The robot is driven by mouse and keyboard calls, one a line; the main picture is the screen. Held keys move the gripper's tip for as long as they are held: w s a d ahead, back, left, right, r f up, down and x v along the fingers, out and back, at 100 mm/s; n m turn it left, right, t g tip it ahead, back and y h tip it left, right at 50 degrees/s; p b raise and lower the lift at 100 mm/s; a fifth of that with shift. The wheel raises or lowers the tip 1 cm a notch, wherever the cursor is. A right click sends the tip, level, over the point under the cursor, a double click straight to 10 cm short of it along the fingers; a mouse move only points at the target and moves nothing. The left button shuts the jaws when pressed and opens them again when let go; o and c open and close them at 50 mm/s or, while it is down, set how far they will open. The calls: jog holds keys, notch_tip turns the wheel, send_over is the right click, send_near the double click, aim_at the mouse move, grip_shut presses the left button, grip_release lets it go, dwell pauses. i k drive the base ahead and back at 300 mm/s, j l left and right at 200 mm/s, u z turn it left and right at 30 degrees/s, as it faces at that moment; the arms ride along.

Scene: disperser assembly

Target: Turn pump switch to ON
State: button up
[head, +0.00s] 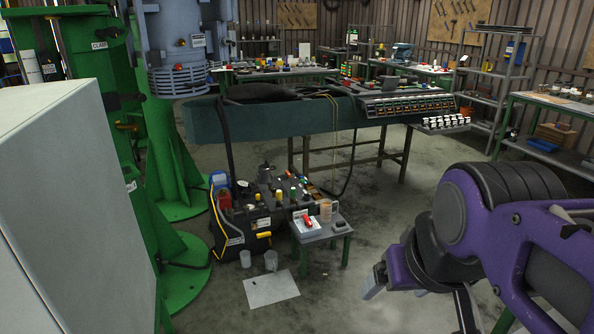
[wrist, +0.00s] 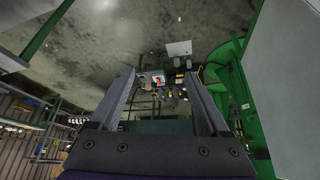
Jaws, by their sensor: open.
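A small white box with a red switch (head: 308,224) sits on a low grey-green stool (head: 338,232) near the middle of the head view. It looks like the pump switch, but its ON or OFF position is too small to read. In the wrist view, the white box with red (wrist: 158,81) shows far off between the fingers. My gripper (wrist: 159,77) is open and empty, with its two grey fingers well apart. It is still away from the box. My purple arm is at the right of the head view.
A dark pump unit (head: 245,220) with bottles and a yellow hose stands left of the stool. A white sheet (head: 271,290) and clear cups lie on the floor in front. Green machine frames (head: 180,180) stand left. Open floor lies between the stool and my arm.

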aim_at(307, 222)
jog(key=i+l+u, duration=0.25)
jog(key=i, duration=0.35)
jog(key=i+l, duration=0.3)
jog(key=i, duration=0.15)
jog(key=i+l+u, duration=0.15)
jog(key=i, duration=0.3)
jog(key=i+l, duration=0.35)
jog(key=i+u, duration=0.05)
jog(key=i, duration=0.05)
